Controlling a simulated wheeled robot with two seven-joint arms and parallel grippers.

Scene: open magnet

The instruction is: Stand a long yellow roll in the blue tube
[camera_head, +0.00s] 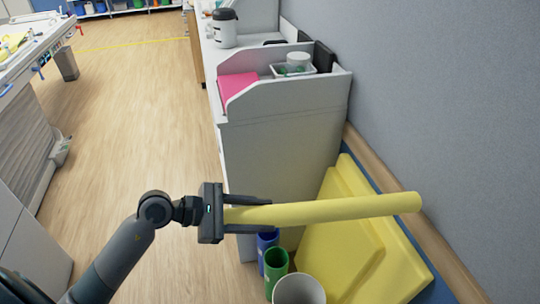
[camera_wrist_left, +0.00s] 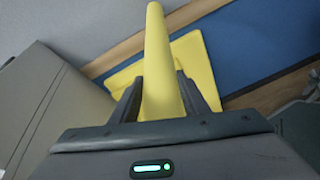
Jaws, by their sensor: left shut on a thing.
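A long yellow roll (camera_head: 330,209) is held by its left end in my left gripper (camera_head: 245,214). The gripper is shut on it, and the roll points right, nearly level, toward the grey wall. In the left wrist view the roll (camera_wrist_left: 158,65) runs away from between the fingers (camera_wrist_left: 155,100). The blue tube (camera_head: 266,240) stands below the gripper, beside the cabinet; the roll and the green tube hide part of it. My right gripper is not in view.
A green tube (camera_head: 275,268) and a wide white container (camera_head: 299,290) stand in front of the blue tube. Yellow pads (camera_head: 345,250) lean against the wall at right. A grey cabinet (camera_head: 280,150) stands just behind. Open wooden floor (camera_head: 130,130) lies to the left.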

